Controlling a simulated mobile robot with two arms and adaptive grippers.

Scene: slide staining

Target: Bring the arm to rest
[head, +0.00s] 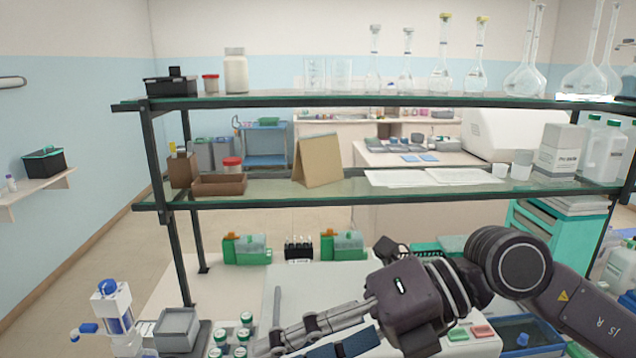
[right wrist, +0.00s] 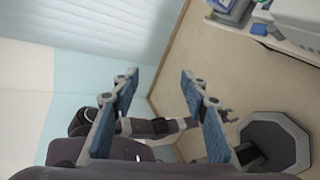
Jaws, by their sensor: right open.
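My right arm (head: 530,272) comes in from the right in the head view and reaches left across the front of the bench. Its gripper (head: 285,348) points left and slightly down at the bottom edge, close to several green-and-white capped jars (head: 241,335). In the right wrist view, its two blue-padded fingers (right wrist: 160,76) stand wide apart with nothing between them. My left arm does not show in the head view. A dark arm seen beyond the fingers in the right wrist view seems to be my left one, with its small gripper (right wrist: 224,115) too unclear to read.
A two-tier glass shelf (head: 400,188) with flasks, bottles and a cardboard stand is behind the arm. Green racks (head: 247,250) stand on the bench below it. A blue tray (head: 540,330) is at lower right.

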